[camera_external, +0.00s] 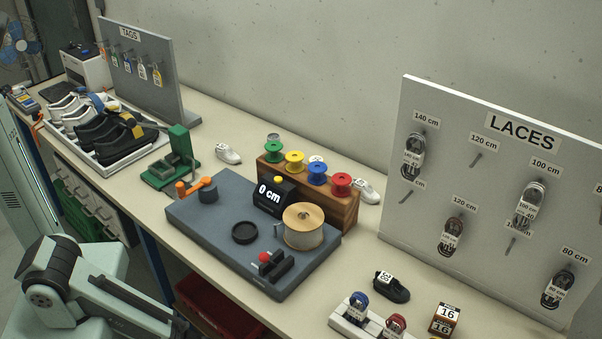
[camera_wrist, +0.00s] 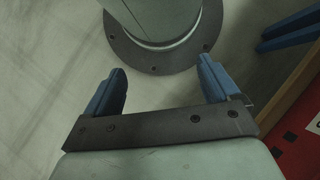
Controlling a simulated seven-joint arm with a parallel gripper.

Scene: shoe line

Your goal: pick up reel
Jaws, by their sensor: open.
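A large wooden-flanged reel (camera_external: 304,238) wound with pale cord sits at the right of the grey-blue measuring board (camera_external: 205,235). Smaller green (camera_external: 273,152), yellow (camera_external: 294,162), blue (camera_external: 317,174) and red (camera_external: 341,185) reels stand in a row on a wooden rack (camera_external: 349,213) behind it. Which one the task means cannot be told. My gripper (camera_wrist: 163,76) is open and empty in the wrist view, its blue fingers wide apart above the floor, with no reel in that view. In the external view my arm is at the lower left, away from the reels; the fingers are not visible there.
The board carries a "0 cm" display (camera_external: 268,197), an orange crank (camera_external: 196,187), a round black dish (camera_external: 245,233) and a red-knobbed clamp (camera_external: 266,258). The laces panel (camera_external: 450,120) stands at right. A red bin (camera_external: 213,307) is below the table edge.

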